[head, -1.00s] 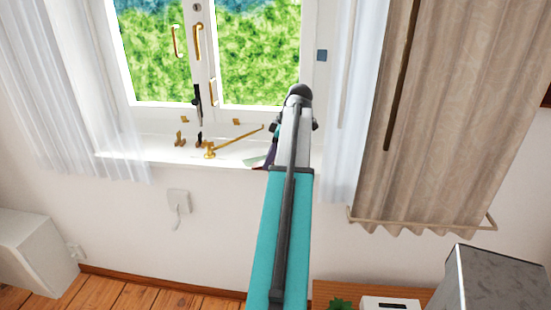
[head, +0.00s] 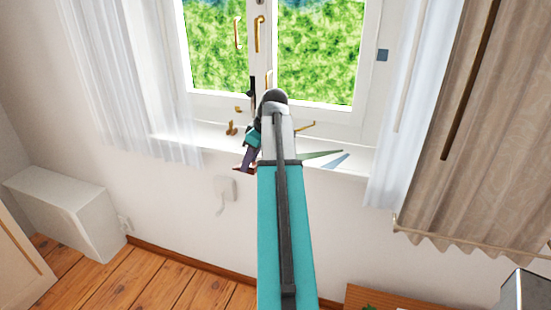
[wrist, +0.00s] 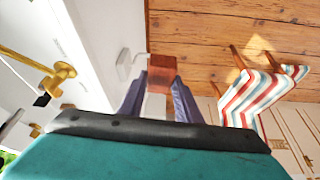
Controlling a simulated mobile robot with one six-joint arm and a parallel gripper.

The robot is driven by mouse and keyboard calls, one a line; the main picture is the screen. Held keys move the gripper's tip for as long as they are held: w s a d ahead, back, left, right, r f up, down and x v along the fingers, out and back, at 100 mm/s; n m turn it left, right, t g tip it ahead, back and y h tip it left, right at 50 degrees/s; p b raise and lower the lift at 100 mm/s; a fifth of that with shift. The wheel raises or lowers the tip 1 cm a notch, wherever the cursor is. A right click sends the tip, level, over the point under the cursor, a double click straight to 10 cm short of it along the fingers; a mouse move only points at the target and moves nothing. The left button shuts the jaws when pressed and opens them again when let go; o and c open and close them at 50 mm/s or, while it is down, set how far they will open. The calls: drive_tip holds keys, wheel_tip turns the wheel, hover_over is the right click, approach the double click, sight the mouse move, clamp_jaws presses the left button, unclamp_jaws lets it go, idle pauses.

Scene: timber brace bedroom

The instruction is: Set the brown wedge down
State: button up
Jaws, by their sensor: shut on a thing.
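The brown wedge (wrist: 161,70) is a reddish-brown block between the tips of my gripper (wrist: 160,84) in the wrist view. The two dark purple fingers are shut on its sides. In the head view my gripper (head: 247,160) points down to the left of the arm's end, by the front edge of the white windowsill (head: 185,143). Only a small reddish bit of the wedge shows there. The wrist view has floor and wall behind the wedge, and no contact with a surface is visible. My arm hides the middle of the sill.
Brass window fittings (head: 232,128) and thin green and blue pieces (head: 335,160) are on the sill. A wall box with a cord (head: 225,188) is below. A white cabinet (head: 75,210) stands left. A striped seat (wrist: 255,95) shows in the wrist view. Wooden floor (head: 150,285) lies open.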

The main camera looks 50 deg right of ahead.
drive_tip(key=w+a+m, duration=0.1)
drive_tip(key=w+a, duration=0.5)
drive_tip(key=a, duration=0.6)
drive_tip(key=w+a, duration=0.6)
drive_tip(key=a, duration=0.6)
drive_tip(key=w+a+m, duration=0.1)
drive_tip(key=w+a, duration=0.1)
drive_tip(key=a, duration=2)
drive_tip(key=shift+a+f+h, duration=0.2)
drive_tip(key=shift+a+h, duration=0.1)
drive_tip(key=shift+h, duration=0.1)
